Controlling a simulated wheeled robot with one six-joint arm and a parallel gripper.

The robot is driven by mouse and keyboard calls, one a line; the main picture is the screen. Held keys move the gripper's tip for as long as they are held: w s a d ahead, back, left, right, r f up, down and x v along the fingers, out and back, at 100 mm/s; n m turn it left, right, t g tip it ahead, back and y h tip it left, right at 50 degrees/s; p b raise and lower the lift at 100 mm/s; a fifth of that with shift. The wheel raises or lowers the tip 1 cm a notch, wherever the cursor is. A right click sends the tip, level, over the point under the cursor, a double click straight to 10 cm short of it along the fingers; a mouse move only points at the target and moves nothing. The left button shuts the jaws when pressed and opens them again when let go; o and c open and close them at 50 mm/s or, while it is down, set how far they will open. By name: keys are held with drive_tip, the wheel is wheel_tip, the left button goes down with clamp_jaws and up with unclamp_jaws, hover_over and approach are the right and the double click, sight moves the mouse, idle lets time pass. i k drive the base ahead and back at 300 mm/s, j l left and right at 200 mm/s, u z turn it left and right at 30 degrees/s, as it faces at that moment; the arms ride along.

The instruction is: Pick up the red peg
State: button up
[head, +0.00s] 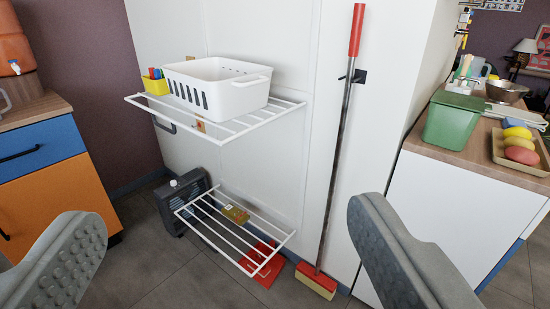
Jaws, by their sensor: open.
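A small yellow container (155,87) stands at the left end of the upper white wire rack (235,126). Small red and blue items stick up from it. The red one (151,72) may be the red peg, but it is too small to tell its shape. No other red peg can be made out. My gripper (225,208) is open and empty, its two grey fingers wide apart at the lower left and lower right. The yellow container is well beyond the fingers, above and left of the middle between them.
A white slotted basket (215,92) sits right of the yellow container. A lower wire rack (215,228) is below. A red-handled broom (340,130) leans upright at the wall. A red dustpan (262,268) lies low. A wood-topped counter (440,150) is right, an orange-blue cabinet (45,175) left.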

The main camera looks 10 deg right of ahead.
sight(150, 70)
drive_tip(key=i+j, duration=0.25)
drive_tip(key=i, duration=0.25)
drive_tip(key=i+j, duration=0.3)
drive_tip(key=i, duration=0.25)
drive_tip(key=i+j, duration=0.25)
drive_tip(key=i, duration=0.25)
drive_tip(key=i+j, duration=0.25)
drive_tip(key=i, duration=0.3)
